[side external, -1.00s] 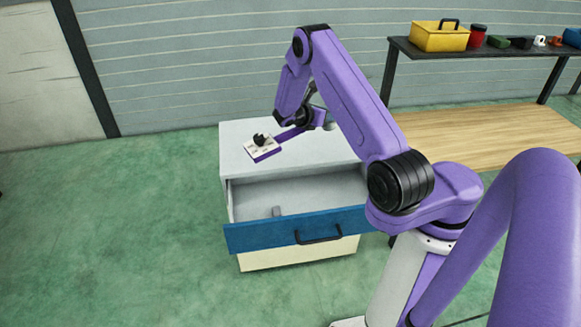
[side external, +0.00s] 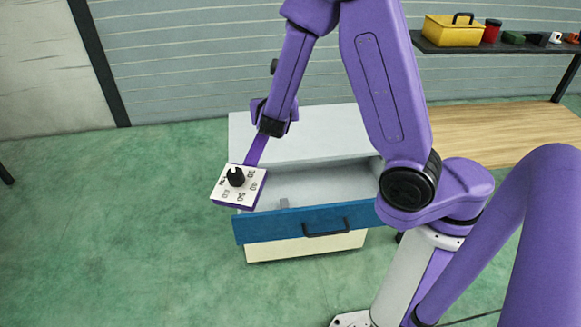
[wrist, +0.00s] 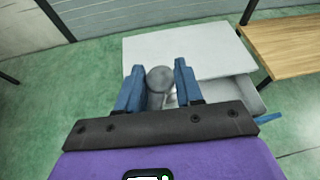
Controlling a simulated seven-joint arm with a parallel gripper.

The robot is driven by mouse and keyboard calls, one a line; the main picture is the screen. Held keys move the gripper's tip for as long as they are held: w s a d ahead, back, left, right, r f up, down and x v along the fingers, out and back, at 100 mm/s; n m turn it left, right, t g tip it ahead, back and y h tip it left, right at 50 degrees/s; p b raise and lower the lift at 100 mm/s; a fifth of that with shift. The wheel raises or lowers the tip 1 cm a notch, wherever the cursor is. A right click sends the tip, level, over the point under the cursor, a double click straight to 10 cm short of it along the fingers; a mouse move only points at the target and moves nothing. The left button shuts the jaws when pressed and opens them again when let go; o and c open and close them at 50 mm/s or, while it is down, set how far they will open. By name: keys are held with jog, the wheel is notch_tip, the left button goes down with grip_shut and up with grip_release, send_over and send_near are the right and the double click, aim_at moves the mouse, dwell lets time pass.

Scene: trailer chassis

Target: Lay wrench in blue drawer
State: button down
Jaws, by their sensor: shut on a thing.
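My gripper (wrist: 160,88) has its two blue fingers closed on a grey thing in the wrist view. Its round grey head (wrist: 160,78) shows between the fingers, with a thin part behind it; I take it for the wrench, though its full shape is hidden. In the side view my fingers and the wrench cannot be made out; the end of my arm is left of and above the drawer. The blue drawer (side external: 345,220) is pulled open, and its blue front also shows at the right of the wrist view (wrist: 268,117).
The grey cabinet top (side external: 325,128) is clear. A wooden bench (side external: 490,132) stands to the right. A dark shelf (side external: 490,45) holds a yellow box (side external: 452,31), a red can (side external: 491,31) and other small items. Green floor is free to the left.

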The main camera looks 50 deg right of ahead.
jog(key=s+d+f+m+g, duration=0.1)
jog(key=d+f+m+g, duration=0.2)
jog(key=d+f, duration=0.55)
jog(key=s+d+f+m+g+h, duration=0.1)
jog(key=d+f+m+g, duration=0.2)
jog(key=d, duration=1.1)
jog(key=s+d+f+m+g, duration=0.1)
jog(key=d+f+m+g, duration=0.3)
jog(key=d, duration=0.8)
jog(key=t, duration=0.1)
send_over(332, 130)
jog(key=shift+n, duration=0.3)
notch_tip(332, 130, down, 11)
jog(key=shift+r, duration=0.1)
jog(key=shift+w+f, duration=0.15)
jog(key=shift+f, duration=1.55)
